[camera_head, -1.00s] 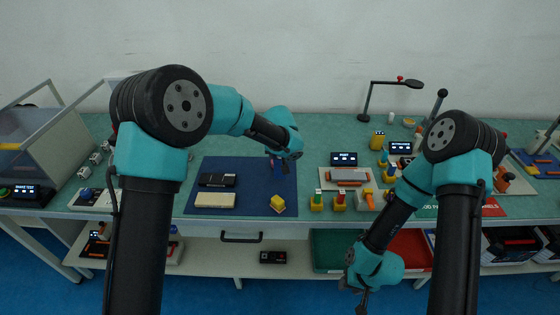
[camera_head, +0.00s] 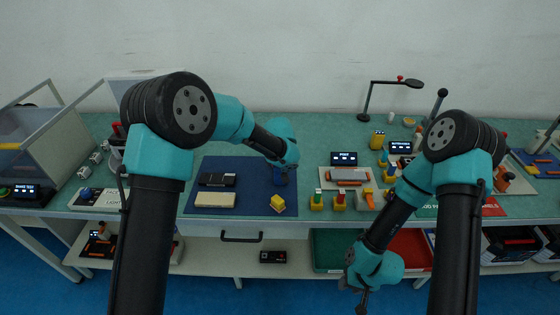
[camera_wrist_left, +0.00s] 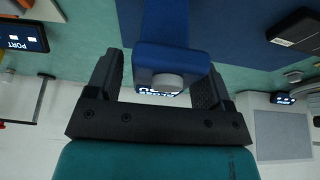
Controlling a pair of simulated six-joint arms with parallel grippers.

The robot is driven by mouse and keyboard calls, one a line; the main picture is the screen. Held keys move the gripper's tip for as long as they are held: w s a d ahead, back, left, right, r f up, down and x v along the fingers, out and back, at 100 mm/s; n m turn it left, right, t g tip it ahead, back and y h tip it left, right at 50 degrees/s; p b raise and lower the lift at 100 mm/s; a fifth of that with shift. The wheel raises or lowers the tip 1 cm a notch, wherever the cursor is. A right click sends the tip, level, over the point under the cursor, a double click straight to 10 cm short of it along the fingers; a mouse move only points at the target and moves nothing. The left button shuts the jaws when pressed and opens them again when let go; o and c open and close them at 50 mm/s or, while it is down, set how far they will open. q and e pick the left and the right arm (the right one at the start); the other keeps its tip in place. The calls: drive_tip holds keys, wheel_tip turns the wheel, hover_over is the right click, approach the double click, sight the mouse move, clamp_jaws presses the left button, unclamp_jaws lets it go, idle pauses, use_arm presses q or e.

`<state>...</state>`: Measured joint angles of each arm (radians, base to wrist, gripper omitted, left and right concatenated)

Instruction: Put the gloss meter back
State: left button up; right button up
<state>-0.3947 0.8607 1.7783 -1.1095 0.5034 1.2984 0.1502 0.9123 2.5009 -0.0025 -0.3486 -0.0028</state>
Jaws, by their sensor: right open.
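A blue device with a small lit screen, which looks like the gloss meter (camera_wrist_left: 172,60), sits between the two black fingers of my left gripper (camera_wrist_left: 160,82) in the left wrist view. A gap shows between the device and the left-hand finger; contact at the other finger is unclear. In the head view the blue device (camera_head: 280,178) is partly hidden under my left gripper, at the right part of the dark blue mat (camera_head: 240,172). My right gripper (camera_head: 362,299) is open and empty, low in front of the bench.
On the mat lie a black device (camera_head: 217,180), a cream block (camera_head: 215,200) and a yellow block (camera_head: 278,203). A grey tray (camera_head: 325,184), several yellow-based items and a PORT display (camera_head: 344,158) stand to the right. A shelf with a green bin (camera_head: 330,262) runs below.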

use_arm(q)
drive_tip(key=shift+r, duration=0.1)
drive_tip(key=v, duration=1.2)
drive_tip(key=shift+a, duration=0.1)
idle(0.4)
